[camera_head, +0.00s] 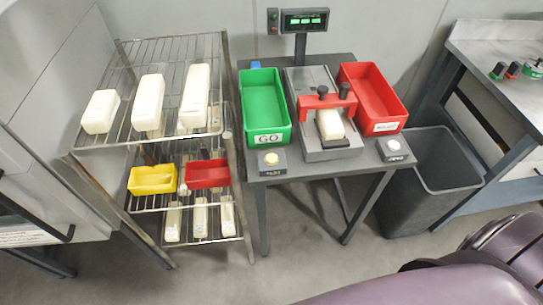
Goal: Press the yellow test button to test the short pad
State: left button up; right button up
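A short cream pad (330,124) lies in the test fixture (318,83) in the middle of the table, at the red clamp (329,101) with black knobs. The clamp covers part of the pad, and I cannot tell whether it presses on it. A display (304,20) with green characters, too small to read, stands behind the fixture. Neither of my grippers is in view.
A green GO tray (263,95) and a red tray (372,95) flank the fixture. A white button (394,144) is at the front right. A wire rack (150,50) with several cream pads stands left. A grey bin (440,165) stands right.

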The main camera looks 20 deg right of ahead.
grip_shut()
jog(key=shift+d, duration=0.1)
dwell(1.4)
